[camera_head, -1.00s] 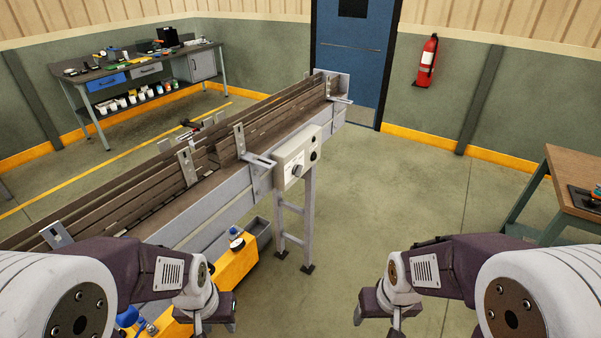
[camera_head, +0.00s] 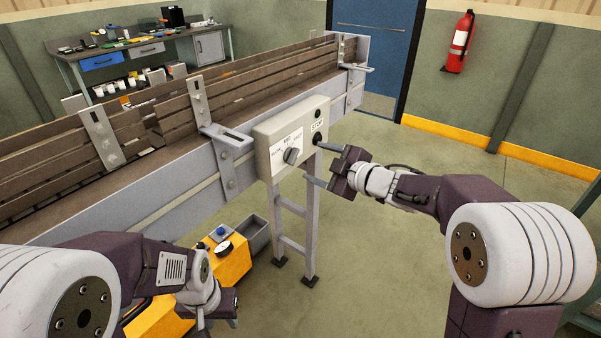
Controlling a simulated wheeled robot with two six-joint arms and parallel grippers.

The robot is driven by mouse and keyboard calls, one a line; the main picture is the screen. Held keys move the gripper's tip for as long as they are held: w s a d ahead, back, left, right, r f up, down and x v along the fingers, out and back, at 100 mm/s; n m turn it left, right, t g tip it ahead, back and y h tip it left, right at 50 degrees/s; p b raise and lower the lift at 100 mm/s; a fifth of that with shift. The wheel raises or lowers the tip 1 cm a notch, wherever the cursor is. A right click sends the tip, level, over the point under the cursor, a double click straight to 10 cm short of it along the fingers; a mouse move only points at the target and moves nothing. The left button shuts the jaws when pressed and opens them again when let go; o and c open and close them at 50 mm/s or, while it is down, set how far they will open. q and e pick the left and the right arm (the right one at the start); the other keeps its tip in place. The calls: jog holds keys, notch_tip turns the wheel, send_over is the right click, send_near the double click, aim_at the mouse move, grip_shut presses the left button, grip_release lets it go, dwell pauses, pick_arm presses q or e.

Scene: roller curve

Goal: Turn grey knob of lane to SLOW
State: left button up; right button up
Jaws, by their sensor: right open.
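The grey knob (camera_head: 291,156) sits on the front of a pale control box (camera_head: 262,152) fixed to the side of the conveyor lane (camera_head: 150,194). A white label with small lettering is around the knob; I cannot read its marks clearly. A STOP label and dark buttons (camera_head: 317,138) are to the knob's right. My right gripper (camera_head: 310,162) is open, its two fingers pointing left at the box, just right of the knob and apart from it. My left gripper (camera_head: 215,318) hangs low at the bottom, left of the box, and its fingers point down; its jaws are not clear.
A metal bracket (camera_head: 225,138) sticks out left of the box. Below stand a support leg (camera_head: 310,220), a yellow cart (camera_head: 232,262) and a grey bin (camera_head: 257,238). The floor to the right is clear. A workbench (camera_head: 140,48) is at the back left.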

aim_at(297, 158)
jog(key=x, duration=0.9)
jog(key=shift+s+f, duration=0.15)
jog(key=shift+f, duration=0.15)
jog(key=c, duration=1.4)
pick_arm(q)
notch_tip(297, 158, down, 32)
jog(key=b, duration=3.1)
jog(key=shift+s, duration=0.2)
pick_arm(e)
jog(key=shift+o, duration=0.2)
jog(key=n+t+y, duration=0.1)
jog(key=n, duration=0.4)
jog(key=n+t+y, duration=0.1)
jog(key=n+t, duration=0.1)
jog(key=n, duration=0.4)
jog(key=n+t+y, duration=0.1)
jog(key=n+t, duration=0.1)
jog(key=n, duration=0.4)
jog(key=shift+f+y, duration=0.35)
jog(key=shift+y, duration=0.05)
pick_arm(q)
jog(key=shift+a, duration=0.1)
pick_arm(e)
jog(key=shift+r, duration=0.1)
